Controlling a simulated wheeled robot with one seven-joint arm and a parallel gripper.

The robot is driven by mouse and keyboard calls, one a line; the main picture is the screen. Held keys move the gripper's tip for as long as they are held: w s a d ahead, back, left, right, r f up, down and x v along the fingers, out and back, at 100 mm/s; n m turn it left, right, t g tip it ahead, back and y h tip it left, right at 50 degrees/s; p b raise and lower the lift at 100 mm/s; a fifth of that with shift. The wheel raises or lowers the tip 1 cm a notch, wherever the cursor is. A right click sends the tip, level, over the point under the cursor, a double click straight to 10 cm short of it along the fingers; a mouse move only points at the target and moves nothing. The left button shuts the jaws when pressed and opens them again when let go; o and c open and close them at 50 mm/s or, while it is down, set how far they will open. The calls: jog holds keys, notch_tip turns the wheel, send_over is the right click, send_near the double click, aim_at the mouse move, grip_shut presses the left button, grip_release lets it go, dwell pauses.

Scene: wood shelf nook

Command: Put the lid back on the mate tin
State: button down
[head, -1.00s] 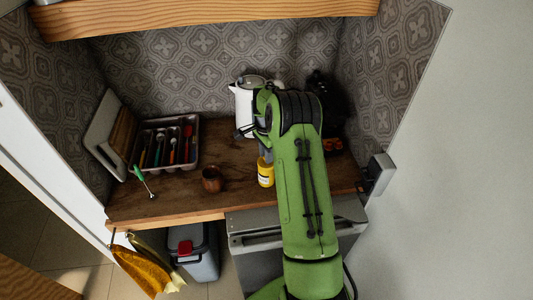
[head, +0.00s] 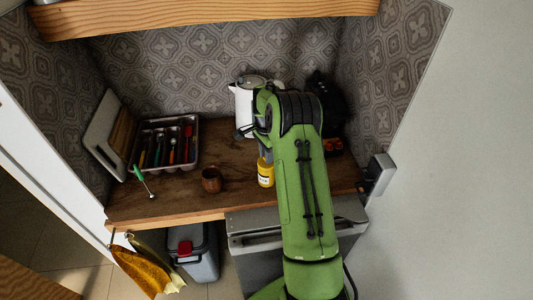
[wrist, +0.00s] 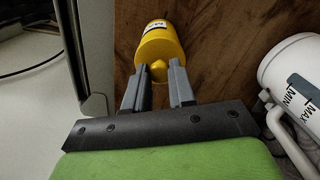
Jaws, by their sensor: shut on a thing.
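The yellow mate tin (head: 265,180) with a white label stands on the wooden counter near its front edge, below my gripper. In the wrist view the tin (wrist: 152,32) shows beyond its yellow lid (wrist: 155,52), which has a round knob. My gripper (wrist: 160,78) is shut on the lid at its knob, with a grey finger on either side. The lid lies over the tin's top end and looks lined up with it. I cannot tell whether it is fully seated or a small gap is left. In the head view my arm partly covers the gripper.
A white kettle (head: 243,105) stands behind the tin, and in the wrist view the kettle (wrist: 298,75) is to the right. A brown wooden cup (head: 211,180) is left of the tin. A cutlery tray (head: 140,128) and a green-handled utensil (head: 144,181) lie farther left.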

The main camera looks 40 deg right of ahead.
jog(key=shift+f, duration=0.2)
dwell(0.5)
jog(key=shift+c, duration=1.9)
grip_release()
jog(key=shift+r, duration=0.1)
jog(key=shift+r+p, duration=2.2)
jog(key=shift+r, duration=1.35)
jog(key=shift+f, duration=0.1)
grip_shut()
